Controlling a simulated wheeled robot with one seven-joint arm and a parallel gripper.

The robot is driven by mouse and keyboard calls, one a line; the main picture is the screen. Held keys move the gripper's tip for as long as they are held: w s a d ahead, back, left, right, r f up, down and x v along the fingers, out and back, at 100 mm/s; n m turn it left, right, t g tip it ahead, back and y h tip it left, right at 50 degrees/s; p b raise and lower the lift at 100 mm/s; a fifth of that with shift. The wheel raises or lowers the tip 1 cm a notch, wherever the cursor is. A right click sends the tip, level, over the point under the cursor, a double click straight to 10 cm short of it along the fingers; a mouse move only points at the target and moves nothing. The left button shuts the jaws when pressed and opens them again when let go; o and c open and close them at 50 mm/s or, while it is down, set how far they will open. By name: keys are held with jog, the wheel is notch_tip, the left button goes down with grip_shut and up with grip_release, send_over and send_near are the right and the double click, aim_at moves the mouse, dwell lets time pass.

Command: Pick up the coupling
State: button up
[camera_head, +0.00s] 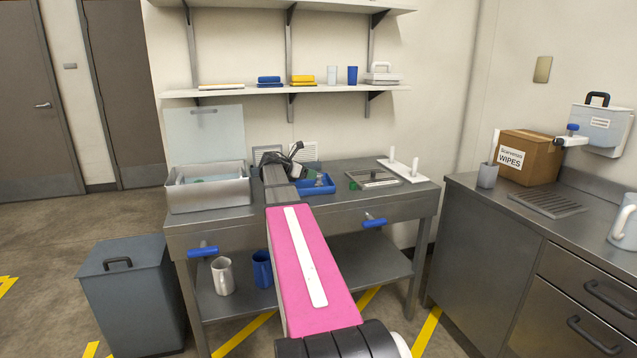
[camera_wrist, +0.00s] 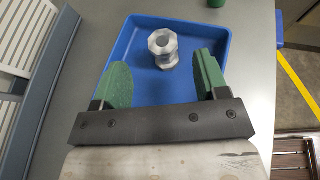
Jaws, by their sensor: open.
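The coupling (camera_wrist: 163,49) is a silvery metal piece with hexagonal ends. In the wrist view it sits in a shallow blue tray (camera_wrist: 214,36), and in the head view the tray (camera_head: 330,187) lies on the steel table. My gripper (camera_wrist: 160,75) has two green pads, spread apart and empty. In the wrist view the coupling shows between and a little beyond the pads. The coupling is small and unclear in the head view, where my pink arm reaches over the table front and partly hides the tray.
An open steel box (camera_head: 207,192) with a raised lid stands on the table to the left. A flat grey fixture (camera_head: 372,179) and a white board with pegs (camera_head: 404,171) lie to the right. A green item (camera_wrist: 217,3) is just beyond the tray.

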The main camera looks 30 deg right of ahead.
aim_at(319, 181)
jog(key=x, duration=0.5)
jog(key=shift+s+f, duration=0.15)
jog(key=shift+f, duration=0.05)
jog(key=c, duration=1)
